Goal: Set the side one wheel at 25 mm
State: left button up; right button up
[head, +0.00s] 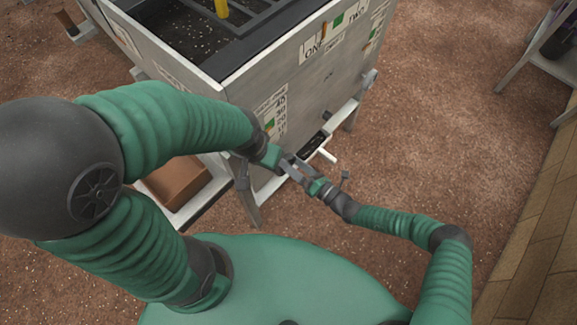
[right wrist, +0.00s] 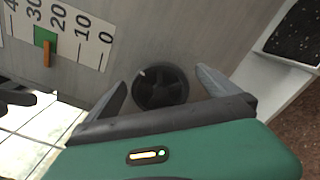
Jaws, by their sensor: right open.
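The side one wheel (right wrist: 160,88) is a black round knob with a pale mark at its upper left, on the grey side wall. My right gripper (right wrist: 162,85) is open, its fingers on either side of the wheel; contact is unclear. In the right wrist view the scale (right wrist: 88,38) carries an orange-brown pointer (right wrist: 46,54) between 20 and 30, below a green patch (right wrist: 45,37). In the head view my right gripper (head: 293,169) is at the box's side. My left gripper (head: 283,161) is close beside it; its jaws are too small to judge. The wheel is hidden there.
The grey box (head: 325,85) stands on legs, with labelled scales on its walls and a dark grate on top. A white handle (head: 327,155) sticks out near the grippers. Open brown ground lies right.

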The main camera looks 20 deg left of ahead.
jog(key=shift+s+a+f, duration=0.25)
jog(key=shift+s, duration=0.2)
jog(key=shift+s+a+f, duration=0.2)
jog(key=shift+s+a, duration=0.05)
jog(key=shift+s, duration=0.2)
jog(key=p+v, duration=0.1)
jog(key=v, duration=0.3)
jog(key=shift+d+f, duration=0.1)
jog(key=shift+d, duration=0.05)
jog(key=m+b, duration=0.5)
jog(key=m, duration=0.7)
jog(key=shift+w+b, duration=0.2)
jog(key=shift+b, duration=0.2)
